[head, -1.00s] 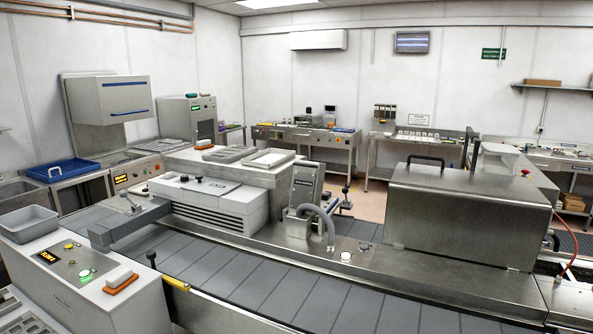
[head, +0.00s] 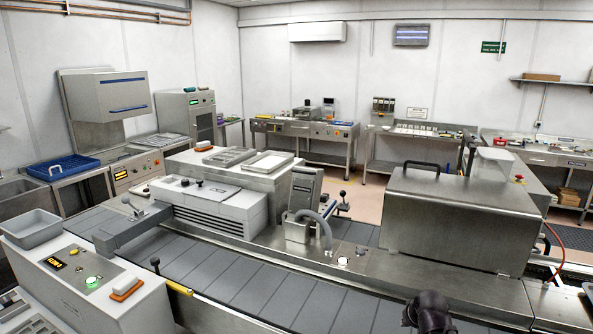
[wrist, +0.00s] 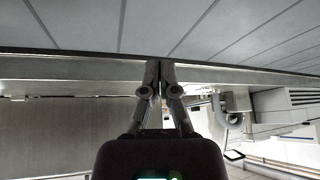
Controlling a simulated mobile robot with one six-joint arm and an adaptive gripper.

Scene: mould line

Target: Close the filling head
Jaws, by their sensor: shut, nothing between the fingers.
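What looks like the filling head (head: 304,187) is a grey unit with a dark panel, standing raised and tilted behind the belt in the middle of the head view. A lever with a dark knob (head: 343,195) sticks out on its right. A grey hose (head: 325,232) bends over a small steel block in front of it; the hose also shows at the right of the wrist view (wrist: 220,108). My gripper (wrist: 161,66) is shut and empty in the wrist view, apart from the unit. A dark part of my arm (head: 429,311) shows at the bottom of the head view.
The slatted grey belt (head: 250,282) runs across the front and is clear. A large steel hood (head: 463,222) with a black handle stands on the right. A louvred grey box (head: 207,204) stands left of the unit. A control console (head: 85,285) is at front left.

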